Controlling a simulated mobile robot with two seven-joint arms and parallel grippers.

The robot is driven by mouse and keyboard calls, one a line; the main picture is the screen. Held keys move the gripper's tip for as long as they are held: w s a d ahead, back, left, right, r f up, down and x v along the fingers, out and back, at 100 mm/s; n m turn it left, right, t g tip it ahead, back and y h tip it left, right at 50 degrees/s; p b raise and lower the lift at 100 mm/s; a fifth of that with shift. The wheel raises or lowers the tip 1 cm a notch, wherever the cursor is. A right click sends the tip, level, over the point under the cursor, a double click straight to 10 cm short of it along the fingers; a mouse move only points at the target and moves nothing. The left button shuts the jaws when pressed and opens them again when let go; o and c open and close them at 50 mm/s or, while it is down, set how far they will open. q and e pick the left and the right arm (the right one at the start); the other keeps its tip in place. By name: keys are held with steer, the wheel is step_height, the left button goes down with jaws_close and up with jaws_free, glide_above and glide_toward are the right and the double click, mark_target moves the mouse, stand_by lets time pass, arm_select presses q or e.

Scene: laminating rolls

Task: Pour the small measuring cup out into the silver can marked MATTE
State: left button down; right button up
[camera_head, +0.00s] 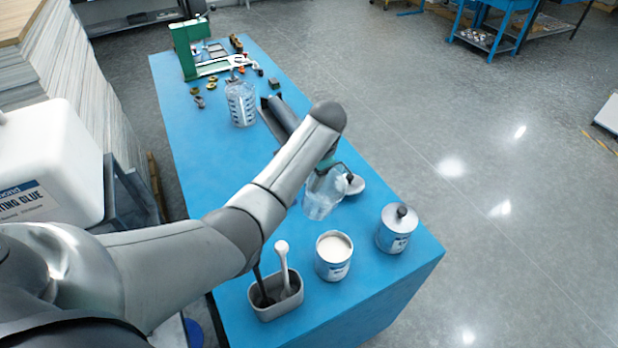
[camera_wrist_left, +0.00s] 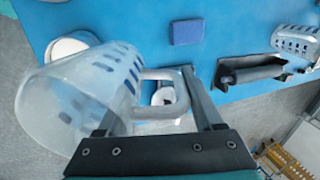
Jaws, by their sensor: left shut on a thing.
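My left gripper (camera_wrist_left: 153,87) is shut on the handle of a clear measuring cup with blue marks (camera_wrist_left: 80,95). In the head view this cup (camera_head: 322,196) hangs tilted above the blue table, beyond an open can of pale content (camera_head: 333,258). My forearm hides most of the gripper there. Whether the cup holds liquid is hard to tell. A closed silver can with a dark knob (camera_head: 394,238) stands to the right of the open can. Both labels are too small to read, so I cannot tell which says MATTE. My right gripper is not in view.
A grey holder (camera_head: 277,309) with a white-handled tool stands at the near end of the blue table (camera_head: 380,305). A larger measuring jug (camera_head: 240,104) stands farther back. A pale disc (camera_head: 357,186) lies near the right edge. A green-framed machine (camera_head: 187,48) is at the far end.

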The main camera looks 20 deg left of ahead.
arm_select(q)
steer(key=shift+r, duration=2.2)
